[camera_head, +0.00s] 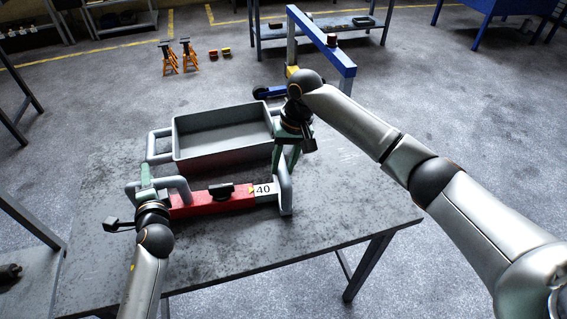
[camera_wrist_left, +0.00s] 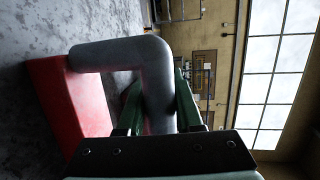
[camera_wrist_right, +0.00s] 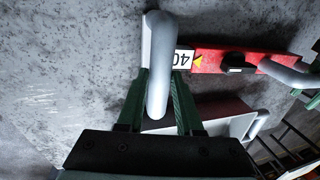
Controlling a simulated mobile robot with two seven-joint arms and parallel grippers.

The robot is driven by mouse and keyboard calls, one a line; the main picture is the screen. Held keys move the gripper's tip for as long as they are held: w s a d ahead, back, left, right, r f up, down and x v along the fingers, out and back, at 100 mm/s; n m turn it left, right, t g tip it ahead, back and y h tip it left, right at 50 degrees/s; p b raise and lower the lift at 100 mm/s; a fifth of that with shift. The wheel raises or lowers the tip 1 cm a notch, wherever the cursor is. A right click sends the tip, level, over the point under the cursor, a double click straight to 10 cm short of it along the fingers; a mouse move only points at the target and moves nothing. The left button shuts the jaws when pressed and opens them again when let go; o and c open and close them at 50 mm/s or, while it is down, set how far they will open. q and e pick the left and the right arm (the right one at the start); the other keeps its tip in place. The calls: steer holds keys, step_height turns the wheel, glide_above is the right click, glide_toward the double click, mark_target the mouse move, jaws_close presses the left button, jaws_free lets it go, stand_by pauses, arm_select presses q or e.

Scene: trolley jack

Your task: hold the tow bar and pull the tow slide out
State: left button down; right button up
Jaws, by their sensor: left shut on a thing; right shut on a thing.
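The red tow bar (camera_head: 192,206) lies on the table with a black knob (camera_head: 221,191) on it. A pale tow slide (camera_head: 265,192) marked "40" shows at its right end, beside a yellow pointer. My left gripper (camera_head: 147,180) is shut on the grey left handle (camera_head: 175,184), which also shows between green fingers in the left wrist view (camera_wrist_left: 152,70). My right gripper (camera_head: 285,163) is shut on the grey handle (camera_head: 286,195) at the slide's end; that handle also shows in the right wrist view (camera_wrist_right: 159,60). Fingertip contact is partly hidden.
A grey tray (camera_head: 222,153) with side handles stands on the table (camera_head: 335,205) just behind the bar. The table's right part is bare. Orange jack stands (camera_head: 178,56) and a blue-armed jack (camera_head: 325,45) are on the floor beyond.

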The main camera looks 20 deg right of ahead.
jaws_close()
stand_by(0.8)
